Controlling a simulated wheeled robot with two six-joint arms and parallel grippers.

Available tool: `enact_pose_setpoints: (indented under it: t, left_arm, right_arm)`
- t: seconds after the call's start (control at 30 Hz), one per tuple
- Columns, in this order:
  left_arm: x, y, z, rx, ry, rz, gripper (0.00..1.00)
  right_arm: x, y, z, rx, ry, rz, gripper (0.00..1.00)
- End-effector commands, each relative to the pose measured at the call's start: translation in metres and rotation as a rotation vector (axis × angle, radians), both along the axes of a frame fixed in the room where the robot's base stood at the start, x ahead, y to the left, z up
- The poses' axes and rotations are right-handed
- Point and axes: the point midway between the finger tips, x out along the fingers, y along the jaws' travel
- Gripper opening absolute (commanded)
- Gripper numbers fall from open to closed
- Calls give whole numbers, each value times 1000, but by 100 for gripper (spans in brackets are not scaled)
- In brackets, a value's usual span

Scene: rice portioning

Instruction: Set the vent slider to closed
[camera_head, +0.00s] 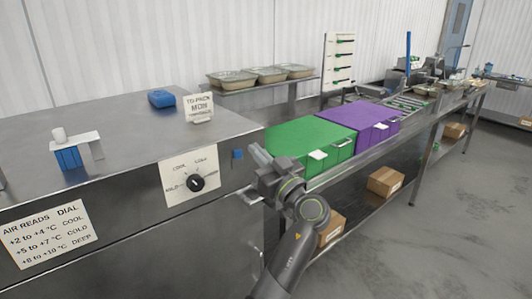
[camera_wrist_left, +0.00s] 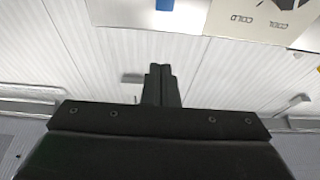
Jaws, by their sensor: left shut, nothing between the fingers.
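A small blue tab (camera_head: 238,154) sits on the steel cabinet's front face, right of the dial plate; I cannot tell for sure that it is the vent slider. A blue patch (camera_wrist_left: 165,4), likely the same tab, shows at the top edge of the left wrist view. My left gripper (camera_head: 257,153) is just right of the tab in the head view, apart from it. Its fingers (camera_wrist_left: 159,72) are shut together and empty in the left wrist view. My right gripper is not in view.
A white dial plate (camera_head: 190,184) with a black knob (camera_head: 196,183) is on the cabinet front. A metal handle (camera_head: 250,196) sits below the tab. Green (camera_head: 310,143) and purple (camera_head: 358,122) boxes stand to the right. A card (camera_head: 46,235) lists air readings.

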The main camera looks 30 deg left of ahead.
Motion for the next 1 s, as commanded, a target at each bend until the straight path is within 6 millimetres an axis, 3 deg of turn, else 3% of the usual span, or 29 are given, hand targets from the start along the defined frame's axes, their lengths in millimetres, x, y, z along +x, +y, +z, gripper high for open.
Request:
enact_pose_setpoints:
  t: [0.03,0.37,0.4,0.6,1.0]
  left_arm:
    - [4,10,11,5,2,2,0]
    - [25,61,26,2,7,0,0]
    - [25,59,14,-1,12,0,0]
    - [25,58,-10,-1,6,-1,0]
    - [25,58,-19,0,3,-2,0]
  right_arm:
    - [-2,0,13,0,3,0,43]
    - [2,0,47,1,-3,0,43]
    - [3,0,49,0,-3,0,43]
    - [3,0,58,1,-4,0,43]
    - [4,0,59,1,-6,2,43]
